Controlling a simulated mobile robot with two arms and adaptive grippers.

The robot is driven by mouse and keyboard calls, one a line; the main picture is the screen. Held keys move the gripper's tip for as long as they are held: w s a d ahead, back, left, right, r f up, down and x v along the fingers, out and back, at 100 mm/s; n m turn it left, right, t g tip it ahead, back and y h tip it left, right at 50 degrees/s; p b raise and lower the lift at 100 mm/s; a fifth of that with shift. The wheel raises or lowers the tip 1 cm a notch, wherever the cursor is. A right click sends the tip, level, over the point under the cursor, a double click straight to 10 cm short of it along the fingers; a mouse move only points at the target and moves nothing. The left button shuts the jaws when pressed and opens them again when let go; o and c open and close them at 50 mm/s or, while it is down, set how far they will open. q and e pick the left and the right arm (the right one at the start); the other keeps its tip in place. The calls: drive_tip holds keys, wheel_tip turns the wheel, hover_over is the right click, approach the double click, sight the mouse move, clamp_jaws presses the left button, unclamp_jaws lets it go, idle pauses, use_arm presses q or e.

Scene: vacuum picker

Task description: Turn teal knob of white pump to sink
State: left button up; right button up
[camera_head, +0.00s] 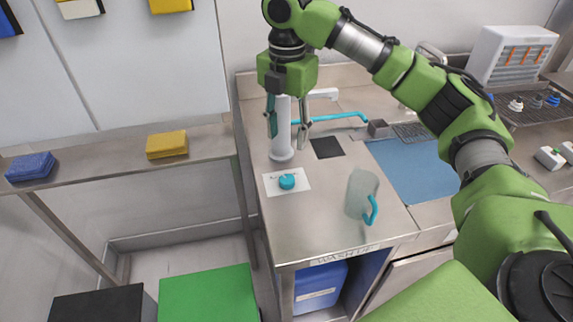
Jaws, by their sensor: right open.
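The teal knob (287,181) sits on a white plate (301,188) on the steel counter, in front of a white upright column (282,153) with a round foot. The column may be the white pump. A white spout (323,94) shows near its top. My right gripper (288,137) points down, open and empty. Its fingers show on either side of the column, above and behind the knob in the picture, apart from the knob. I cannot tell whether they touch the column. My gripper body hides the column's top. My left gripper is out of view.
A clear jug (360,190) with a teal handle stands right of the knob. A yellow sponge (167,144) and blue sponge (30,167) lie on the left shelf.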

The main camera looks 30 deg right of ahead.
hover_over(287, 179)
wheel_tip(287, 179, down, 6)
drive_tip(key=shift+s+r, duration=0.1)
wheel_tip(287, 179, down, 6)
drive_tip(key=shift+d+f, duration=0.1)
drive_tip(key=shift+f, duration=0.65)
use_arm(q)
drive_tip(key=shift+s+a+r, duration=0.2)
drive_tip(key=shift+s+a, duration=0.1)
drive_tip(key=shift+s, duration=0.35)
use_arm(e)
drive_tip(key=shift+c, duration=0.7)
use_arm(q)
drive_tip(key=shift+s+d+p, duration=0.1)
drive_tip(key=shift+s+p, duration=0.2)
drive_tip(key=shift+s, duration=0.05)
use_arm(e)
drive_tip(key=c, duration=0.9)
